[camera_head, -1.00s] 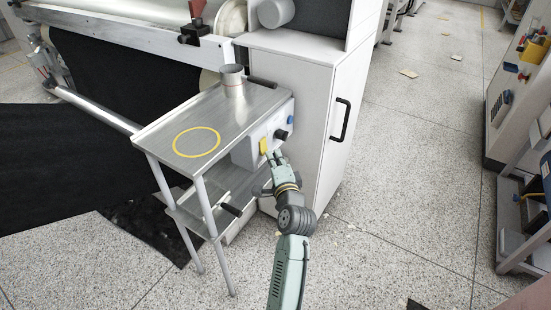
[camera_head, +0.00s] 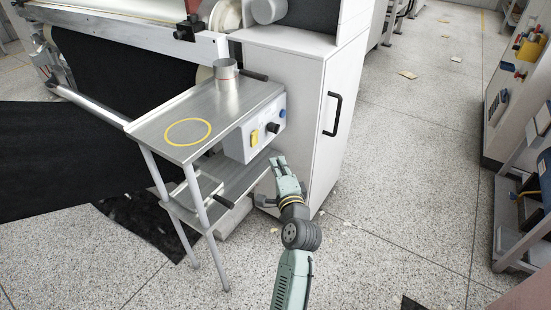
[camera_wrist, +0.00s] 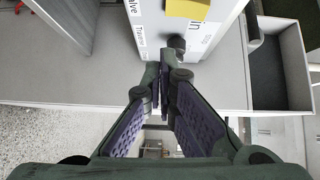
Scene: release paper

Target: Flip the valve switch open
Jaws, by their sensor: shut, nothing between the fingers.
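A grey-white control box (camera_head: 240,146) hangs at the front right of the metal cart, under its top. Its face carries a yellow switch piece (camera_head: 254,137), a black knob (camera_head: 274,126) and a blue button (camera_head: 282,113). The wrist view shows the yellow piece (camera_wrist: 188,9) at the top edge, partly cut off, beside printing that includes "alve". A dark round part (camera_wrist: 177,43) lies just below it. My gripper (camera_head: 278,161) is shut and empty, below and right of the box face, apart from the yellow piece. I cannot tell the switch's position.
The metal cart (camera_head: 160,118) has a yellow ring on its top and a short metal cylinder (camera_head: 226,82) at the back. A white cabinet (camera_head: 310,110) with a black handle stands close to the right of my gripper. Open speckled floor (camera_head: 400,190) lies farther right.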

